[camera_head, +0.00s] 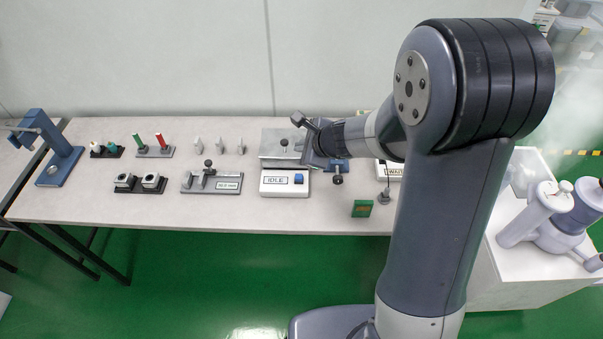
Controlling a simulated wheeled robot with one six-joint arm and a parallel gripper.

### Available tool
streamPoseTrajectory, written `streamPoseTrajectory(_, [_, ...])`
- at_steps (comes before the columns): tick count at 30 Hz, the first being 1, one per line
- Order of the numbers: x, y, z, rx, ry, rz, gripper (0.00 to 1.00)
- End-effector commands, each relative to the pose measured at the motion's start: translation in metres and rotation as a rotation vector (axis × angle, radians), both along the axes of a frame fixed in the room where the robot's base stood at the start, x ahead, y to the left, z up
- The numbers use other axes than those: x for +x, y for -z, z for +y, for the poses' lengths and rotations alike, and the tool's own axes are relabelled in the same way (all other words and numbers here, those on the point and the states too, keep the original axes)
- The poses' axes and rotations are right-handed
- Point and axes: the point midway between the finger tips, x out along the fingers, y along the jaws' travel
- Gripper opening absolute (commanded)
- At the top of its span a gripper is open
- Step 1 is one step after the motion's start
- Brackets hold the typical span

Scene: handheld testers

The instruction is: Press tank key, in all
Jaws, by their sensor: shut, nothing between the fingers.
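A grey metal tank (275,150) with a small dark knob on top stands at the back middle of the table. In front of it is a white panel (270,191) whose display reads IDLE. A blue key (298,179) sits at the panel's right end. My gripper (307,153) is over the tank's right side, behind and above the blue key, and looks apart from it. It is shut and empty. Its fingertips are small and hard to make out, and my wrist hides part of the tank's right side.
A second white panel (393,174), reading WAIT, is partly behind my arm. A grey fixture (212,182), red and green handheld pieces (155,143), dark sockets (138,184) and a blue stand (60,160) are left.

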Motion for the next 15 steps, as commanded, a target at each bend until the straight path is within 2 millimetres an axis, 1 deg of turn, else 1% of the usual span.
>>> streamPoseTrajectory(5, [0.000,0.004,0.000,-0.001,-0.001,0.000,0.00])
streamPoseTrajectory(8, [0.000,0.010,0.000,-0.001,-0.001,0.000,0.00])
streamPoseTrajectory(11, [0.000,0.020,0.000,-0.001,-0.002,0.000,0.00])
streamPoseTrajectory(15, [0.000,0.038,0.000,-0.001,-0.001,0.000,0.00])
